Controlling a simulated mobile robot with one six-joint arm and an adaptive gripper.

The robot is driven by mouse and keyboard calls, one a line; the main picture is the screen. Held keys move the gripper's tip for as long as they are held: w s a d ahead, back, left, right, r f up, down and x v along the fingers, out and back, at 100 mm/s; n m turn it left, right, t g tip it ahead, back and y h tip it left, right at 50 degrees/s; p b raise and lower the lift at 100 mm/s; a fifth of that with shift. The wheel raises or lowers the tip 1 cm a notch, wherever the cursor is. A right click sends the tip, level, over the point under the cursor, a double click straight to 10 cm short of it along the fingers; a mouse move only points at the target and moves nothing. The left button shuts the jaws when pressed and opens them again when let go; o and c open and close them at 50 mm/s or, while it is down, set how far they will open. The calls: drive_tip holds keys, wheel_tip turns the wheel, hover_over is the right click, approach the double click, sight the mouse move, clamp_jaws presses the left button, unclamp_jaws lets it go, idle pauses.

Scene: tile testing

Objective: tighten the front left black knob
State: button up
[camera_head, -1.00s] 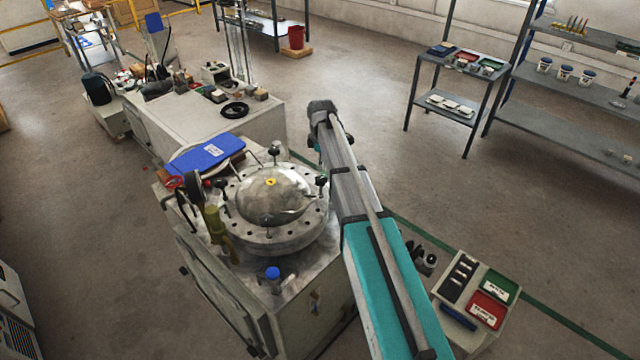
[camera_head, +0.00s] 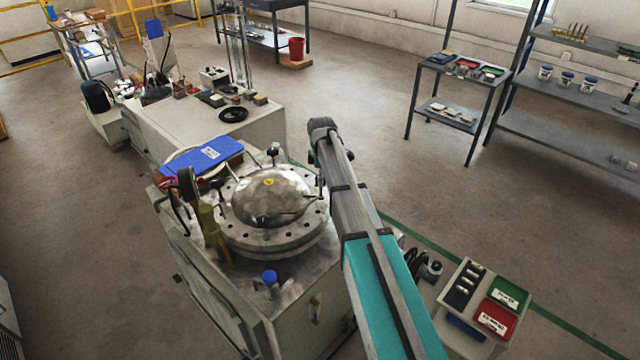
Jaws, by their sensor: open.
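A round steel vessel with a domed lid (camera_head: 268,196) and a wide flange with holes (camera_head: 270,243) stands on a grey cabinet (camera_head: 300,287). One black knob (camera_head: 273,150) stands at the back of the flange, and another black knob (camera_head: 320,182) is at its right, close beside my arm. The front left of the flange is partly covered by a dark gauge (camera_head: 187,181) and a yellowish fitting (camera_head: 214,232); I cannot make out the front left knob clearly there. My arm reaches up along the vessel's right side. Its bulk hides my gripper, and no fingers show.
A blue pad (camera_head: 203,155) lies behind the vessel, and a blue-capped part (camera_head: 269,277) stands at the front of the cabinet. A stand with green and red bins (camera_head: 497,318) is at the right. Open floor lies behind the arm.

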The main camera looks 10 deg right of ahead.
drive_tip(key=shift+f, duration=0.4)
drive_tip(key=shift+c, duration=0.3)
drive_tip(key=shift+a, duration=0.1)
drive_tip(key=c, duration=1.1)
